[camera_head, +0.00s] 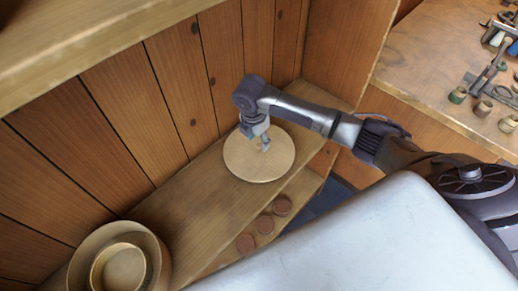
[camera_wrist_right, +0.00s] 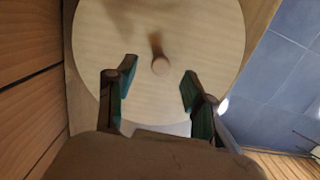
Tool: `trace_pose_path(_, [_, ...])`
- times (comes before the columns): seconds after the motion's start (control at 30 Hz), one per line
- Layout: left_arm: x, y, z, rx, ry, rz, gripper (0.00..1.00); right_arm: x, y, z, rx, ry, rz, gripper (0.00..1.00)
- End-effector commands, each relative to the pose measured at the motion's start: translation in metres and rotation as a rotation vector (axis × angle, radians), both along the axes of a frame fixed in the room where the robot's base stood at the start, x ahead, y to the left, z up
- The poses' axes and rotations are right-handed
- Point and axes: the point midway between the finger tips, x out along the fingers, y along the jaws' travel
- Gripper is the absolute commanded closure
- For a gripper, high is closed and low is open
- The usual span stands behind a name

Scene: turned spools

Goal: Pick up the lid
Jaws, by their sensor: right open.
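The lid (camera_head: 252,163) is a round, flat, pale wooden disc lying on a wooden shelf. In the right wrist view the lid (camera_wrist_right: 205,35) fills the upper middle, with a small round knob (camera_wrist_right: 160,66) near its centre. My right gripper (camera_head: 264,145) is over the lid. In the wrist view its two fingers (camera_wrist_right: 157,90) are apart, with the knob just beyond and between the tips, and nothing is held. My left gripper is not in view.
Round wooden bowls (camera_head: 118,262) stand at the shelf's lower left. Small reddish-brown round pieces (camera_head: 264,224) sit on a lower level. A plank wall (camera_head: 120,100) rises behind the shelf (camera_head: 185,205). A bench at the upper right holds tools and spools (camera_head: 483,108).

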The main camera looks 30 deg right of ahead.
Motion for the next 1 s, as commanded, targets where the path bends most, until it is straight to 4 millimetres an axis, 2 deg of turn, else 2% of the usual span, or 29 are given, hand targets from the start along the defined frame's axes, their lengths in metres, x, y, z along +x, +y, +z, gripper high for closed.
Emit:
trace_pose_path(0.07, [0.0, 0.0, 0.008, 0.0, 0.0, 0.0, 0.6, -0.003, -0.001, -0.011, 0.0, 0.005, -0.002, 0.47])
trace_pose_path(0.2, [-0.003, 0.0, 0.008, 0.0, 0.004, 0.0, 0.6, -0.001, -0.004, -0.028, -0.001, 0.002, -0.001, 0.47])
trace_pose_path(0.47, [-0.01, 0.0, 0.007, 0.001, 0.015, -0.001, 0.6, 0.0, -0.004, -0.033, 0.0, -0.001, 0.0, 0.47])
trace_pose_path(0.57, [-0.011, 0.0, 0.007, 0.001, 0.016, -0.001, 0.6, 0.0, -0.004, -0.032, 0.0, -0.001, 0.0, 0.6])
trace_pose_path(0.8, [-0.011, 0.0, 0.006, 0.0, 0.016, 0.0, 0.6, 0.0, -0.004, -0.032, 0.0, 0.0, -0.001, 1.0])
trace_pose_path(1.0, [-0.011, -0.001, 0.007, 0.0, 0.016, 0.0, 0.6, 0.0, -0.004, -0.032, 0.0, -0.001, -0.001, 1.0])
